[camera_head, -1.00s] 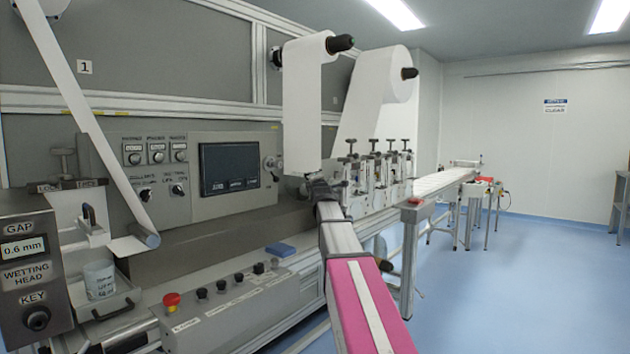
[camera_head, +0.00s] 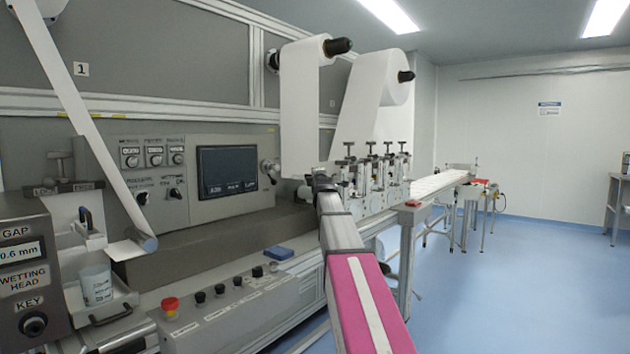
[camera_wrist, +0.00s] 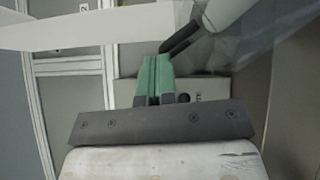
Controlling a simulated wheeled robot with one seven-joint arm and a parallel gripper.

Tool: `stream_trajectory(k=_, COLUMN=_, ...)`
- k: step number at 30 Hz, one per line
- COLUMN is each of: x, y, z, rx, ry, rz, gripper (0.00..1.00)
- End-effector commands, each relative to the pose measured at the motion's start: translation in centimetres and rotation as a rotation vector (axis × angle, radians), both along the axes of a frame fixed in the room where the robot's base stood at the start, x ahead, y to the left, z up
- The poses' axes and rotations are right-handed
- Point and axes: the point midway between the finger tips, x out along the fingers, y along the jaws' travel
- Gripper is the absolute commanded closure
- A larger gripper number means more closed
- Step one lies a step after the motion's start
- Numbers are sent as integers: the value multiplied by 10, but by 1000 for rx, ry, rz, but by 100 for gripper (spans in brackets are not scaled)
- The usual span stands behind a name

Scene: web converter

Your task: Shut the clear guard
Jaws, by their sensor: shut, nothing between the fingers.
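In the wrist view, my gripper (camera_wrist: 154,60) has its green fingers together with nothing between them. A see-through panel, which looks like the clear guard (camera_wrist: 262,38), spans the upper right of that view. A dark bar (camera_wrist: 182,38), perhaps its handle, slants just right of my fingertips; whether they touch cannot be told. In the head view, my arm reaches toward the machine below the hanging white web, and my fingers cannot be made out. I cannot make out the guard there.
White web rolls (camera_head: 304,60) hang above the arm's end, with clamp units (camera_head: 375,165) just right. A control panel (camera_head: 196,172) is to the left. A button box (camera_head: 225,300) with a red button and a blue block (camera_head: 279,253) sit below. Blue floor is free at right.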

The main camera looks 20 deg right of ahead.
Motion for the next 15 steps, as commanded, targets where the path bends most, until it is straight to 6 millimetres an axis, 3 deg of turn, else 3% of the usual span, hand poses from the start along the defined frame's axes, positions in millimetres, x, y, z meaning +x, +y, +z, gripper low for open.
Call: stream_trajectory(k=15, x=30, y=-52, z=16, rx=330, ry=241, rz=1, gripper=100)
